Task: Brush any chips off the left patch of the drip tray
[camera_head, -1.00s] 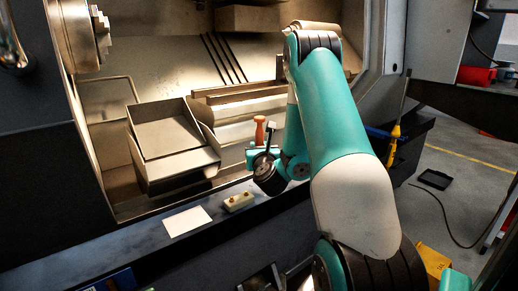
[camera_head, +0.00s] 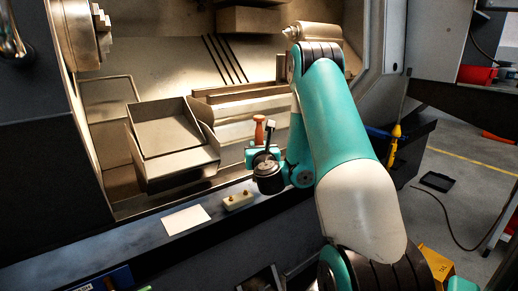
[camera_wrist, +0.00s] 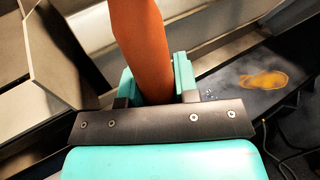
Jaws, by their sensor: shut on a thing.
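My gripper (camera_head: 258,153) is shut on the orange handle of a brush (camera_head: 259,130), which stands roughly upright. In the wrist view the orange handle (camera_wrist: 142,45) rises between the teal fingers of my gripper (camera_wrist: 156,82); the bristles are hidden. To the right of the handle in the wrist view, a dark flat surface (camera_wrist: 228,82) carries an orange-yellow patch (camera_wrist: 264,79) and a few tiny bright specks (camera_wrist: 209,95). I cannot tell whether this surface is the drip tray or which patch is the left one. The gripper is apart from the yellow patch.
A grey metal bin (camera_head: 175,150) stands left of my gripper in the machine opening. A white card (camera_head: 186,219) and a small pale block with knobs (camera_head: 238,200) lie on the dark front ledge (camera_head: 135,245). The lathe chuck (camera_head: 88,35) is at upper left.

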